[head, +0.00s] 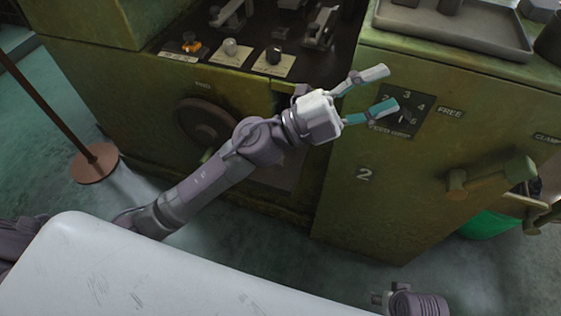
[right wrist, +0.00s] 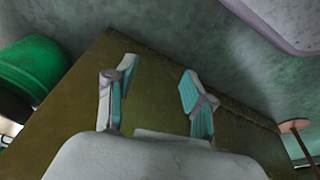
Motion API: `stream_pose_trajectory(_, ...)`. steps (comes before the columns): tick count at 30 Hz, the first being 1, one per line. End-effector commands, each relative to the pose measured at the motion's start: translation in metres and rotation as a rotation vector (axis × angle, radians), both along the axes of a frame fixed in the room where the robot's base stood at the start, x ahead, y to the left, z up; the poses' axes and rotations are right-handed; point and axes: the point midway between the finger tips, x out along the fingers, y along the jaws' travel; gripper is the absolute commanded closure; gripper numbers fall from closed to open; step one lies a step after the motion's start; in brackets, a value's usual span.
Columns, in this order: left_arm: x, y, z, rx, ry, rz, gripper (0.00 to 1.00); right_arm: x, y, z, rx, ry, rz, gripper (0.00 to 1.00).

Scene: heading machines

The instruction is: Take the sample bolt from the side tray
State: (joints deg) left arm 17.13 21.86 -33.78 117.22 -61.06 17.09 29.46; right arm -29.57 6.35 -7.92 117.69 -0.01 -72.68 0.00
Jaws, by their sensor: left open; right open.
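A grey tray (head: 470,38) sits on top of the green machine at the upper right of the head view. Dark grey pieces (head: 450,6) stand in it, cut off by the top edge; I cannot tell whether one is the sample bolt. My left gripper (head: 379,89) is open and empty, in front of the machine's dial plate, below and left of the tray. My right gripper (right wrist: 157,78) is open and empty in the right wrist view, with the machine's green side behind it. Its fingers do not show in the head view.
The green machine (head: 350,215) fills the middle, with a handle (head: 490,178) jutting out at the right. A green bin (head: 492,224) stands low beside it. A brown post on a round base (head: 95,163) stands at the left. Control knobs (head: 231,47) sit at the top.

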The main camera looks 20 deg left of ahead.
Motion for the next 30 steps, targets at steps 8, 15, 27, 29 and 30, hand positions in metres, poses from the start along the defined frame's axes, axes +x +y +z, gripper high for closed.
stream_pose_trajectory(8,-0.028,-0.012,-0.128,0.975,-0.253,-0.511,0.48,-0.004,0.000,-0.049,-0.002,0.021,0.003,0.47)
stream_pose_trajectory(15,0.022,0.124,-0.185,1.748,-0.035,-0.554,0.48,-0.010,0.000,-0.079,-0.002,0.033,0.005,0.47)
stream_pose_trajectory(27,0.036,0.177,-0.219,1.977,0.109,-0.514,0.48,-0.007,0.000,-0.074,-0.001,0.024,0.004,0.47)
stream_pose_trajectory(29,0.036,0.176,-0.231,1.975,0.108,-0.514,0.48,-0.006,0.000,-0.068,-0.001,0.021,0.004,0.47)
stream_pose_trajectory(30,0.036,0.176,-0.238,1.975,0.106,-0.515,0.48,-0.005,0.000,-0.065,-0.001,0.020,0.004,0.47)
